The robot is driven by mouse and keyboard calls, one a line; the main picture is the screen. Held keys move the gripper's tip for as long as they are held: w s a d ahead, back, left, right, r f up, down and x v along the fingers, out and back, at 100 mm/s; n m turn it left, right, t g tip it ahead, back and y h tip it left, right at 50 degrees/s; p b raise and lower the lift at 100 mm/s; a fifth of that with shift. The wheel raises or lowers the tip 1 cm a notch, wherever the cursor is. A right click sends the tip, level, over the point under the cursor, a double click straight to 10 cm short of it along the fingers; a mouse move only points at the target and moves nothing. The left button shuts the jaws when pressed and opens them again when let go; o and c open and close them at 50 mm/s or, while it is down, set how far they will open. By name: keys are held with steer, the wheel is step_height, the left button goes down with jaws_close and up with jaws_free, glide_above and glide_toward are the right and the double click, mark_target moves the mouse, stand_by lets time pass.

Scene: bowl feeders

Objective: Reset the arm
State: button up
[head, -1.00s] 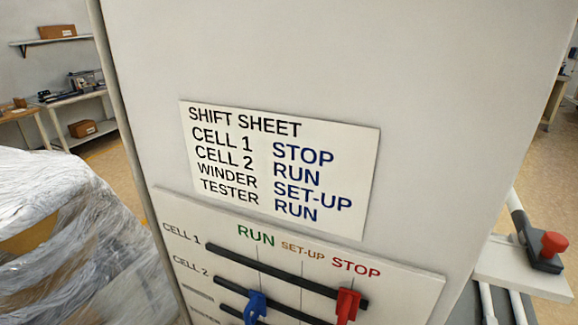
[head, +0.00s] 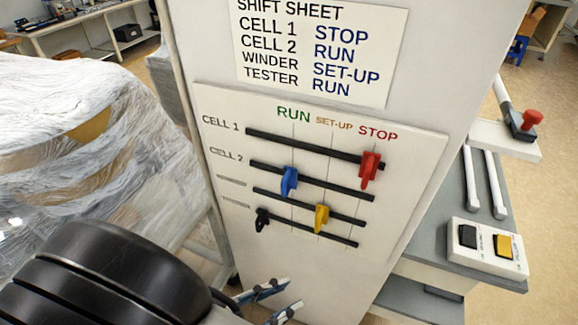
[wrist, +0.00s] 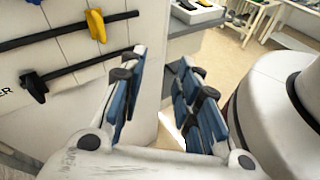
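My gripper (head: 276,302) is in the lower middle of the head view, in front of the lower part of the white cabinet (head: 330,285). In the wrist view my gripper (wrist: 158,105) has its blue-padded fingers spread apart with nothing between them. The cabinet's slider panel (head: 228,150) carries a red slider (head: 369,170) at STOP, a blue slider (head: 289,181) at RUN, a yellow slider (head: 322,218) near SET-UP and a black slider (head: 262,220) left of the RUN line. The yellow slider (wrist: 96,25) and black slider (wrist: 35,87) also show in the wrist view.
The shift sheet (head: 320,50) is above the panel. A plastic-wrapped load (head: 90,140) stands close on the left. Floor is open at far right.

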steer(key=d+r+m+g+y, duration=0.1)
steer(key=d+r+m+y, duration=0.5)
steer(key=m, duration=0.5)
steer(key=s+d+r+m+g+y, duration=0.1)
steer(key=d+r+m+g+y, duration=0.1)
steer(key=d+r+m+y, duration=0.4)
steer(key=d+r+m, duration=0.2)
steer(key=d+m, duration=0.2)
steer(key=m, duration=0.1)
steer(key=shift+m, duration=0.3)
